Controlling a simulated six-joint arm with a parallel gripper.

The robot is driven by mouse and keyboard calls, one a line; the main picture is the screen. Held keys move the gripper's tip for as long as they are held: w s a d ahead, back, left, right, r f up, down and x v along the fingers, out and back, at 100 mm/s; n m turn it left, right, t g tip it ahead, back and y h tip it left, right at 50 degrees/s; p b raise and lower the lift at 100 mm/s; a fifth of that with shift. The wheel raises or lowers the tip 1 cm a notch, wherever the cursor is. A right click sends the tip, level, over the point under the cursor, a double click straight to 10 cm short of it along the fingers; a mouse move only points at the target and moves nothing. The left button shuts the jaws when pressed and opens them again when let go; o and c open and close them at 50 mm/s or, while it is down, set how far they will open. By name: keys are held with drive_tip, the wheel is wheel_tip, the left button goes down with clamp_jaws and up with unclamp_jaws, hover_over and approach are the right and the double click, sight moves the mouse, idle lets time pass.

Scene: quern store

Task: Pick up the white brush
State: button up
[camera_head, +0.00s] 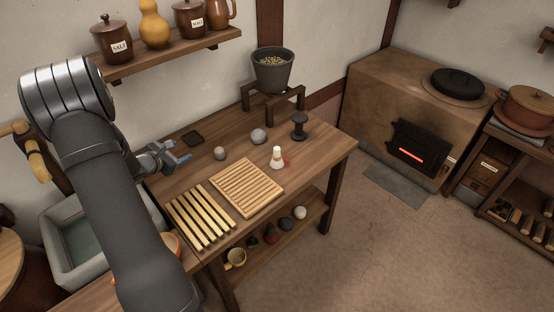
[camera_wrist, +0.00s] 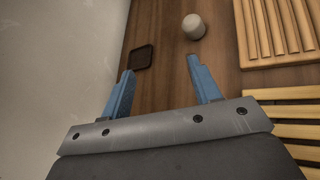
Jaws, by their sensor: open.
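The likely white brush (camera_head: 277,158) is a small pale upright thing with a narrow top and wider base. It stands on the wooden table (camera_head: 325,146) right of the ribbed board, with a small red patch beside it. It does not show in the wrist view. My gripper (camera_head: 187,149) is open and empty over the table's left part, well left of the brush. The wrist view shows its two blue fingers (camera_wrist: 160,68) apart, with nothing between them.
A pale rounded stone (camera_wrist: 194,26) and dark square mat (camera_wrist: 142,57) lie near my fingers. A second stone (camera_head: 258,136), black spool-shaped piece (camera_head: 299,124), ribbed board (camera_head: 246,188) and slatted rack (camera_head: 200,218) share the table. A grey pot (camera_head: 272,72) stands behind.

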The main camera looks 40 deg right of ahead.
drive_tip(key=s+d+r+m+g, duration=0.2)
drive_tip(key=s+d+m+g, duration=0.25)
drive_tip(key=d+m, duration=0.4)
drive_tip(key=m+g+y, duration=0.1)
drive_tip(key=m+y, duration=0.6)
drive_tip(key=m, duration=2.1)
approach(275, 149)
drive_tip(key=shift+n, duration=0.25)
drive_tip(key=x, duration=0.6)
drive_tip(key=shift+s+f, duration=0.15)
drive_tip(key=shift+f, duration=0.15)
drive_tip(key=shift+x, duration=2.75)
drive_tip(key=shift+d+r, duration=0.1)
drive_tip(key=shift+r, duration=0.05)
drive_tip(key=c, duration=1.1)
